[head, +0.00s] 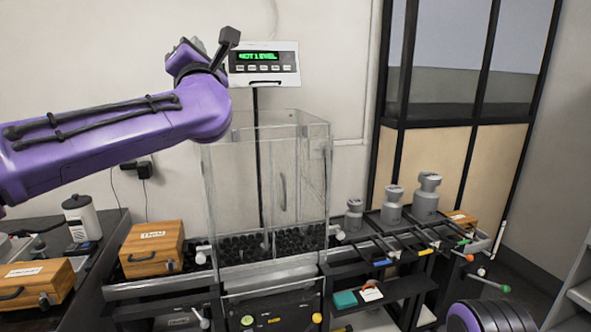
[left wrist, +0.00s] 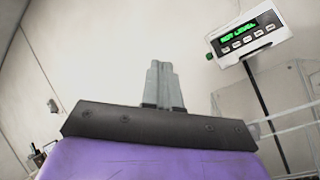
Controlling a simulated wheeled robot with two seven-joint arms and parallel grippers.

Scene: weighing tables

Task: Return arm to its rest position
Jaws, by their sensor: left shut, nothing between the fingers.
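My left arm comes in from the left in the head view, purple, raised high. My left gripper (head: 229,44) is up in front of the wall, just left of the display of the scale, partly hidden behind my wrist. In the left wrist view the two fingers of my left gripper (left wrist: 162,84) stand pressed together, shut, with nothing between them. My right gripper is not seen; only a rounded purple and black part, likely of my right arm, shows at the bottom right of the head view.
A scale display (head: 263,66) with green text stands on a black post behind a clear glass case (head: 285,170). Grey weights (head: 425,195) stand on a rack to the right. Wooden boxes (head: 152,250) and a white bottle (head: 82,218) are at left.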

